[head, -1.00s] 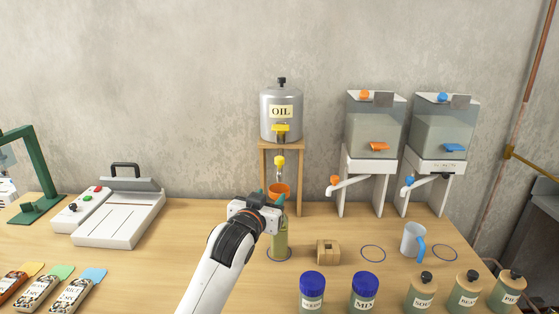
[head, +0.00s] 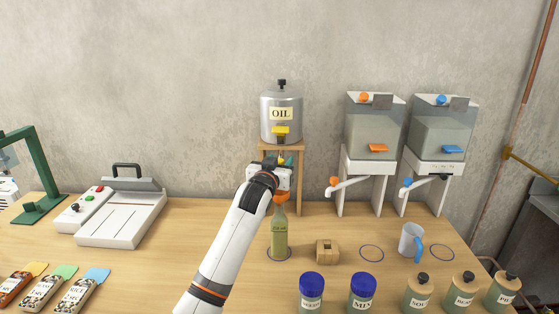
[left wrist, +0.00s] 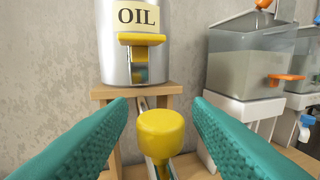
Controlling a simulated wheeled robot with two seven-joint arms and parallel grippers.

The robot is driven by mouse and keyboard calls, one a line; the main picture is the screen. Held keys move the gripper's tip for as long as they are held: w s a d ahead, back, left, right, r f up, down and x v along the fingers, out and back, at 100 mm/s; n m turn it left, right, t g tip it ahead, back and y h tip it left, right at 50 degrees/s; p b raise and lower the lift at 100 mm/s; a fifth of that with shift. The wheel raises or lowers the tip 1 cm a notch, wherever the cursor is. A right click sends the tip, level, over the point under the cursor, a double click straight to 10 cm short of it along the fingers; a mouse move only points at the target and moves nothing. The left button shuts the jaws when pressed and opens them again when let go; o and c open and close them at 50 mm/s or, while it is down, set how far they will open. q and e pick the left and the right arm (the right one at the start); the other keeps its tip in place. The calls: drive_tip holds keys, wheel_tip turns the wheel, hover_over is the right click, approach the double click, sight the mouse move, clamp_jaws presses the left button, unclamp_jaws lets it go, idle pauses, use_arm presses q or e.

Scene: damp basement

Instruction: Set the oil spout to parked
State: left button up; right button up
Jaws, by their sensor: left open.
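The oil tank (head: 281,112) is a silver can labelled OIL on a wooden stand (head: 299,180) at the back of the bench; it also shows in the left wrist view (left wrist: 118,60). A yellow lever (head: 281,130) sticks out at its front. The yellow spout knob (left wrist: 160,130) is below it, between my open left fingers, with a gap on each side. In the head view my left gripper (head: 285,160) is in front of the stand and hides most of the spout. A green bottle (head: 279,238) with an orange funnel (head: 280,197) stands below. My right gripper is not in view.
Two water dispensers (head: 374,130) (head: 443,132) stand to the right. A wooden block (head: 327,251), a blue-handled mug (head: 411,240) and several jars (head: 311,289) are in front. A white sealer (head: 122,213) is at left. The bench between sealer and bottle is clear.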

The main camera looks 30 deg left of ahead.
use_arm(q)
drive_tip(key=shift+w, duration=0.2)
clamp_jaws()
idle(0.3)
